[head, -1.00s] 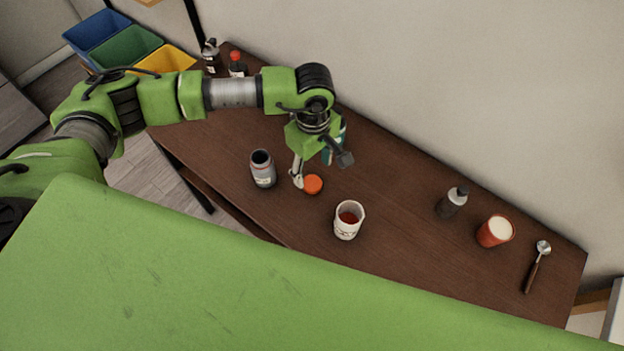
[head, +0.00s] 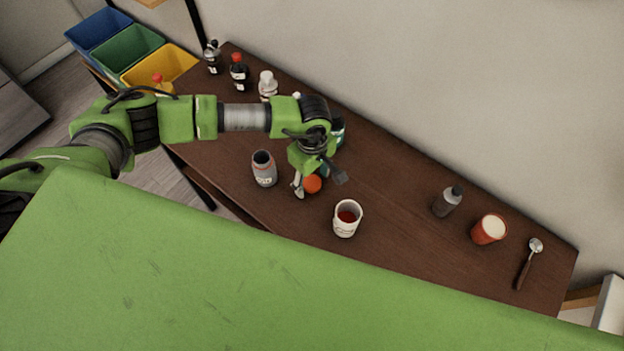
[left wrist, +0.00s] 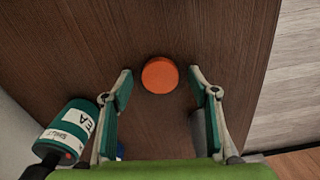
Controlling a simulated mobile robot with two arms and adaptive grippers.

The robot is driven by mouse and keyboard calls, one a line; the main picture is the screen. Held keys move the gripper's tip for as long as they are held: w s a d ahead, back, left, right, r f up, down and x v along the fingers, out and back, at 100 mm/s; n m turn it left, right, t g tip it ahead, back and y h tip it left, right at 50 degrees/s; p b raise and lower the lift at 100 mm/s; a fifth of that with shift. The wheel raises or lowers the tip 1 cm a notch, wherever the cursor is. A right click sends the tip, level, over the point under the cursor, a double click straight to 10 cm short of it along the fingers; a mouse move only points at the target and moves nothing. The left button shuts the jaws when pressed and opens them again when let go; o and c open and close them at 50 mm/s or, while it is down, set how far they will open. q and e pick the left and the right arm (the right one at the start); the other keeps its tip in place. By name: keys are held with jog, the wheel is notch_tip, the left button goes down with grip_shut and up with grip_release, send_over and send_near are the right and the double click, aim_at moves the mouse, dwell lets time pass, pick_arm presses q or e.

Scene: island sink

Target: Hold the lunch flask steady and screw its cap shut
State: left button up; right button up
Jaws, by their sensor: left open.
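The lunch flask (head: 264,170) is a grey container with a dark open mouth, standing upright on the brown table. Its orange cap (head: 313,184) lies flat on the table to the right of the flask, apart from it. My left gripper (head: 319,182) is open and points down over the cap. In the left wrist view the cap (left wrist: 160,75) sits centred between the spread fingertips (left wrist: 160,73), with a gap on each side. A grey shape behind the right finger in that view is mostly hidden. My right gripper is not in view.
A white mug (head: 347,219) stands close in front of the cap. A green labelled container (left wrist: 70,131) is beside the left finger. A grey bottle (head: 447,201), red cup (head: 488,229) and spoon (head: 528,264) are farther right. Bottles (head: 239,73) stand at the far left end.

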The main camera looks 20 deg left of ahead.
pick_arm(q)
jog(key=c, duration=0.8)
jog(key=shift+r, duration=0.1)
jog(key=shift+r+b, duration=0.25)
jog(key=shift+b, duration=0.15)
notch_tip(320, 180, up, 2)
jog(key=shift+r+b, duration=0.15)
jog(key=shift+b, duration=0.75)
jog(key=shift+s+d+r+b, duration=0.25)
jog(key=shift+s+r+b, duration=0.55)
jog(key=shift+s+r, duration=1.2)
jog(key=shift+s+d+r+b, duration=0.2)
jog(key=shift+s+r+b, duration=0.9)
jog(key=shift+s, duration=1.55)
jog(key=shift+s+d+r+b, duration=0.25)
jog(key=shift+s+r+b, duration=0.25)
jog(key=shift+s+r, duration=1.6)
